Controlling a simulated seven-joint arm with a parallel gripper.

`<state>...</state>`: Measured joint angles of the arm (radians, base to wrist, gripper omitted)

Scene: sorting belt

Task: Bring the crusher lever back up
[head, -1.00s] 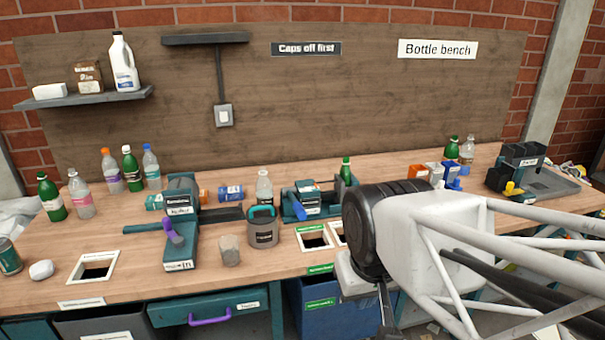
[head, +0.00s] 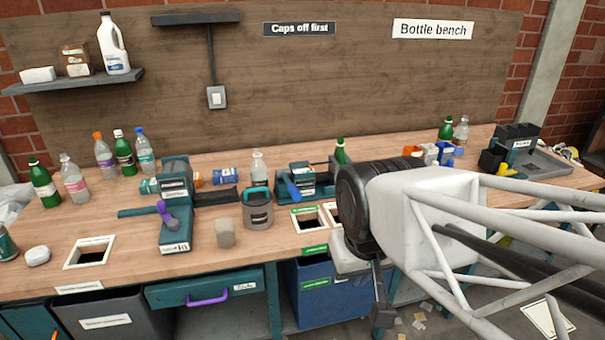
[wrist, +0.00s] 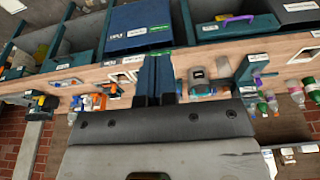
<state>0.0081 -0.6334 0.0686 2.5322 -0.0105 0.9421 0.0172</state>
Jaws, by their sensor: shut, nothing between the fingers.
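A teal bench machine (head: 176,235) stands at the left middle of the bench, with a purple-knobbed lever (head: 165,213) on its near part, apparently tilted. A smaller teal device (head: 318,187) with a blue handle (head: 291,189) stands to its right. Their labels are too small to read, so I cannot tell for sure which is the crusher. My gripper (head: 382,318) hangs in front of the bench edge, right of both machines and clear of them. In the wrist view my gripper (wrist: 154,78) has its dark blue fingers together, holding nothing.
Square holes (head: 88,252) open in the bench top. Bottles (head: 105,155) stand at the back left. A blue crate (head: 318,290) is below the edge.

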